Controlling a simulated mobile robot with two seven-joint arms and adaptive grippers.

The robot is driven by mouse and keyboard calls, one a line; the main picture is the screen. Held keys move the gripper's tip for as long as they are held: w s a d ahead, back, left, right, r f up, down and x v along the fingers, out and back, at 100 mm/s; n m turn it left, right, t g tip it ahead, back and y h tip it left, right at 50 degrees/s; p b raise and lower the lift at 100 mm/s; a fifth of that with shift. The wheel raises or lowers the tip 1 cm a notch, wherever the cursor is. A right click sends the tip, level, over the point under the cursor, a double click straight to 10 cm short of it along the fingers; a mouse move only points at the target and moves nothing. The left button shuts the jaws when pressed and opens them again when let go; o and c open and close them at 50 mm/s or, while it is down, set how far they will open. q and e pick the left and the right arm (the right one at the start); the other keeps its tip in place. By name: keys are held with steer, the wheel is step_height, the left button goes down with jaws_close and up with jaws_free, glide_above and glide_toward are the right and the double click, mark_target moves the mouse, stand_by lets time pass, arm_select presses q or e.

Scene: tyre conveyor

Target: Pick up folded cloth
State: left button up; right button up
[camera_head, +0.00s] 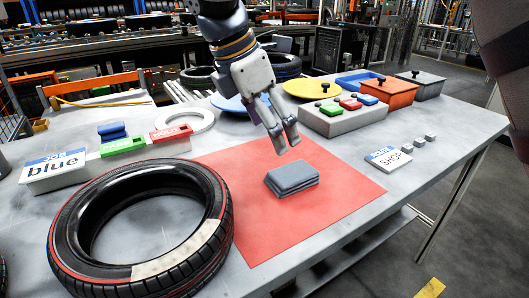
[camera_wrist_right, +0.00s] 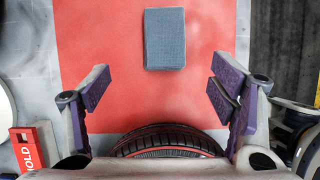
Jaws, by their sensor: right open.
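The folded cloth (camera_head: 291,178) is a grey-blue stack of flat layers. It lies on the red mat (camera_head: 340,190) on the table. In the right wrist view the cloth (camera_wrist_right: 164,38) is a small upright rectangle on the red mat (camera_wrist_right: 100,30), beyond my fingertips. My right gripper (camera_head: 285,138) points down above and slightly behind the cloth, apart from it. In the right wrist view its fingers (camera_wrist_right: 161,90) are spread wide with nothing between them. My left gripper is not in view.
A large tyre (camera_head: 140,230) lies left of the mat, overlapping its edge. A box with coloured buttons (camera_head: 343,115) stands behind right, near an orange lidded box (camera_head: 388,92).

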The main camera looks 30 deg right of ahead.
mark_target(290, 172)
steer(key=f, duration=0.1)
steer(key=s+d+f, duration=0.1)
steer(key=f, duration=0.1)
steer(key=shift+s+d+f, duration=0.2)
steer(key=shift+d, duration=0.15)
steer(key=x, duration=0.7)
steer(key=shift+w, duration=0.3)
steer(key=shift+w+d+f, duration=0.1)
steer(key=shift+f, duration=0.25)
steer(key=shift+f, duration=0.25)
steer(key=c, duration=1.2)
